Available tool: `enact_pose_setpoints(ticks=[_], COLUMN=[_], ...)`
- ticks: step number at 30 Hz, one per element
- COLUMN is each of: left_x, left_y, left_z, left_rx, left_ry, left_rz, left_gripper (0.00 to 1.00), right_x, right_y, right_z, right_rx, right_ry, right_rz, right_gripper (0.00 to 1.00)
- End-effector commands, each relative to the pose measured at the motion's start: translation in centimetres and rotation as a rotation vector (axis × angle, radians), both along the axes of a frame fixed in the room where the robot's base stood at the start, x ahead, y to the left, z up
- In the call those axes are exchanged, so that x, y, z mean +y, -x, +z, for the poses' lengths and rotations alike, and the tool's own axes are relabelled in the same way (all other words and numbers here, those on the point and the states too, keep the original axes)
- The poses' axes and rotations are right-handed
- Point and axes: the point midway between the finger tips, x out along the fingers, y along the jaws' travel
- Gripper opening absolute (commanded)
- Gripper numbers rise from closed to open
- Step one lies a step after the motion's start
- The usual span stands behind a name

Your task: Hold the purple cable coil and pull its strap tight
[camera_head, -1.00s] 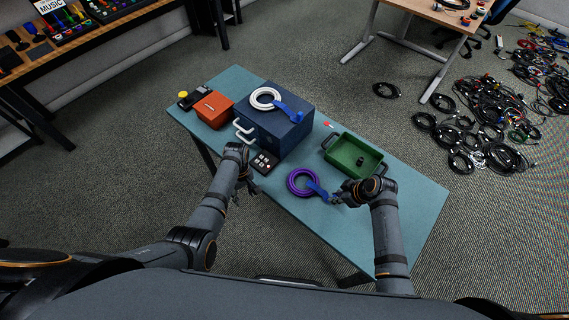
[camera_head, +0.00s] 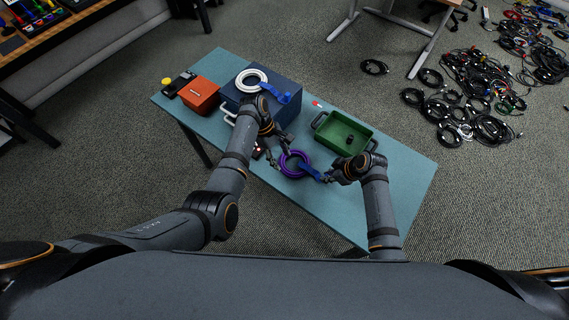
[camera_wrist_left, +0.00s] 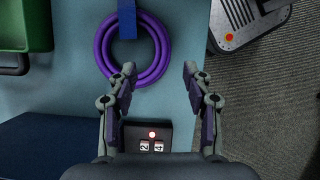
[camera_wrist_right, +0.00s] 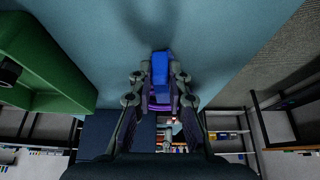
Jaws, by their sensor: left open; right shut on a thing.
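The purple cable coil (camera_head: 283,168) lies on the teal table with a blue strap (camera_head: 311,173) running from its right side. My right gripper (camera_head: 328,178) is shut on the strap's free end; in the right wrist view the blue strap (camera_wrist_right: 160,68) sits between its fingers. My left gripper (camera_head: 274,158) is open and empty, just left of the coil. In the left wrist view its fingers (camera_wrist_left: 158,72) are spread near the lower right edge of the purple coil (camera_wrist_left: 101,57). I cannot tell whether one finger touches the ring.
A green bin (camera_head: 343,133) stands right of the coil. A dark blue box (camera_head: 285,84) with a white coil (camera_head: 251,80) on top stands behind my left gripper. An orange box (camera_head: 199,95) is further left. A small dark device with number displays (camera_wrist_left: 147,137) lies near my left gripper.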

Motion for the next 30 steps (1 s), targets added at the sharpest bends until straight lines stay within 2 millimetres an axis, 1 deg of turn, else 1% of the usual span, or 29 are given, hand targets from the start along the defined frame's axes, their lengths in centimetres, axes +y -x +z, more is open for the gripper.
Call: enact_pose_setpoints(ticks=[1,3,6,9,13,21,30], left_x=[-0.4,-0.9,-1.4,-1.8,-2.1,-2.1,-2.1], left_y=[0.3,0.6,0.9,1.0,1.3,1.3,1.3], left_z=[-1.0,-2.4,-4.0,-5.1,-5.9,-6.0,-6.0], left_rx=[0.003,0.004,0.003,0.000,0.000,-0.001,-0.001], left_ry=[0.001,0.000,0.000,0.000,0.000,-0.001,-0.001], left_rz=[-0.002,-0.002,-0.002,-0.001,-0.001,-0.001,-0.001], left_gripper=[0.51,0.51,0.51,0.51,0.51,0.51,0.10], right_x=[0.0,0.0,0.0,0.0,0.0,0.0,0.0], right_y=[0.0,0.0,0.0,0.0,0.0,0.0,0.0], right_z=[0.0,0.0,0.0,0.0,0.0,0.0,0.0], right_rx=[0.000,0.000,0.000,0.000,0.000,0.000,0.000], right_ry=[0.000,0.000,0.000,0.000,0.000,0.000,0.000], right_rz=[0.000,0.000,0.000,0.000,0.000,0.000,0.000], right_gripper=[0.00,0.00,0.00,0.00,0.00,0.00,0.00])
